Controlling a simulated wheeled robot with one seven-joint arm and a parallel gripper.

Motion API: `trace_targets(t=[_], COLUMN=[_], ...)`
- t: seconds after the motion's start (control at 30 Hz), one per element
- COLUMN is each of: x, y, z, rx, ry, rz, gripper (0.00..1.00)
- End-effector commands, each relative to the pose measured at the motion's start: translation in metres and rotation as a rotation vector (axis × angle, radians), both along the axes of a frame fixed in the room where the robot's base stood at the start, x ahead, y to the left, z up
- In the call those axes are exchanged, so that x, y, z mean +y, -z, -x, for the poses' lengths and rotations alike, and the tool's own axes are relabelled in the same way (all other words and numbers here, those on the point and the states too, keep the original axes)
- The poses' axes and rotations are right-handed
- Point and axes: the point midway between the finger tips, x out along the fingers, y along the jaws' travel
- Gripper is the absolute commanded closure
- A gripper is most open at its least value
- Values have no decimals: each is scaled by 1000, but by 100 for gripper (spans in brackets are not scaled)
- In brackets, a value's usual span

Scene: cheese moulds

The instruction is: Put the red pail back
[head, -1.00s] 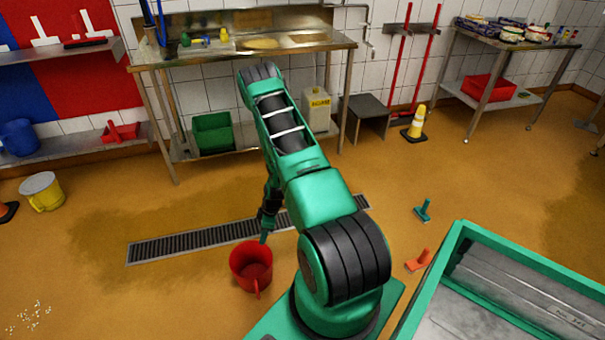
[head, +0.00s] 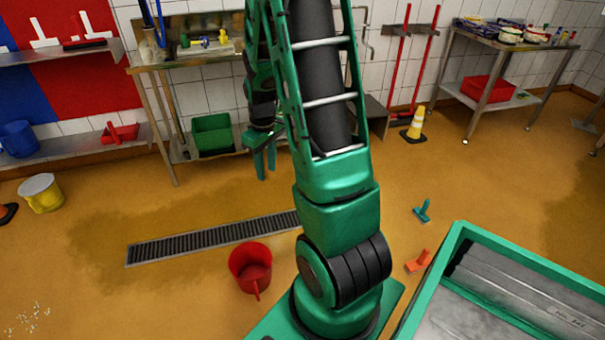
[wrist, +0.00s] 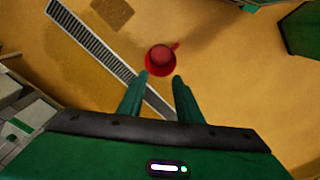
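The red pail (head: 250,262) stands upright and open-topped on the brown floor, in front of the drain grate, with its handle toward me. In the wrist view the red pail (wrist: 161,59) lies beyond the fingertips, far below. My gripper (head: 265,172) is raised well above the floor, pointing down, its two green fingers apart with nothing between them. In the wrist view my gripper (wrist: 161,78) also shows open and empty. On the left, a blue pail (head: 18,138) stands on a low shelf in front of a blue and red wall panel.
A drain grate (head: 210,238) runs across the floor. A yellow pail (head: 42,196) with a pale top stands at left. A teal tool (head: 423,210) and an orange tool (head: 418,261) lie near the green-rimmed tub (head: 452,252). A yellow cone (head: 414,124) stands farther back.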

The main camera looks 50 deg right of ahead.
Motion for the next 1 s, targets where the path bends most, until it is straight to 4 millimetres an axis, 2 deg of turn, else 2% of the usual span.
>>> trace_targets(t=[0.03, 0.2, 0.5, 0.7, 0.8, 1.0], x=[4, 20, 51, 71, 79, 90], y=[-18, -65, -125, -145, -150, -153], z=[10, 51, 133, 185, 204, 221], rx=[-4, 7, 17, 23, 28, 34], ry=[32, 164, 405, 550, 602, 649], rz=[7, 15, 12, -4, -11, -19], gripper=[68, 68, 68, 68, 68, 68])
